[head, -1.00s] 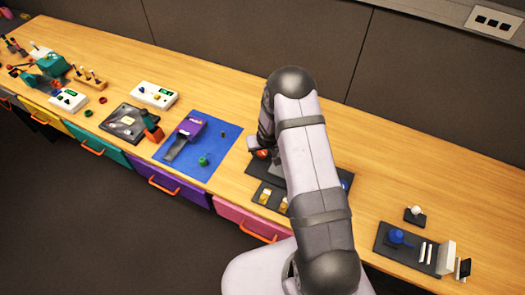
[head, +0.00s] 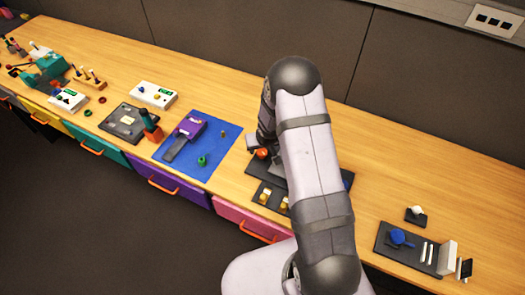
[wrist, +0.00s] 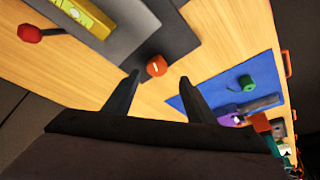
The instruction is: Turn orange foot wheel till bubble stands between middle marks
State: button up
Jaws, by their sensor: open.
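The orange foot wheel (wrist: 156,66) shows in the wrist view with a pale mark on its face, at the edge of a dark grey plate (wrist: 160,35). It also shows in the head view (head: 262,153), just left of my arm. My gripper (wrist: 158,77) is open and empty; its fingertips lie either side of the wheel in the picture, with no contact visible. A yellow level vial (wrist: 88,14) lies on the plate, cut off by the top edge. Its bubble and marks are too small to read. In the head view my arm hides most of the plate and the vial.
A red knob (wrist: 30,33) stands left of the plate in the wrist view. A blue mat (head: 222,160) with a purple device (head: 190,126) and a green ring (head: 203,161) lies to the left. Bare wood separates mat and plate. A dark stand (head: 400,258) is at right.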

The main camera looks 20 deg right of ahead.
jog(key=shift+n+t, duration=0.3)
jog(key=shift+t, duration=0.4)
jog(key=w+b, duration=0.1)
jog(key=b, duration=0.1)
jog(key=w+a+f+b, duration=0.1)
jog(key=b, duration=0.1)
jog(key=w+a+b, duration=0.1)
jog(key=w+b, duration=0.1)
jog(key=shift+f+b, duration=0.35)
jog(key=shift+b, duration=0.05)
jog(key=w+a+r+t+b, duration=0.1)
jog(key=w+a+r+b, duration=0.1)
jog(key=w+b, duration=0.15)
jog(key=m+g+h+b, duration=0.2)
jog(key=m+g+b, duration=0.1)
jog(key=m+b, duration=0.15)
send_over(262, 152)
jog(key=s+a, duration=0.2)
jog(key=s, duration=0.1)
jog(key=shift+m, duration=0.35)
jog(key=shift+p+x, duration=1.3)
jog(key=shift+x, duration=2)
jog(key=shift+w+d+r, duration=0.1)
jog(key=shift+d, duration=0.1)
jog(key=c, duration=1)
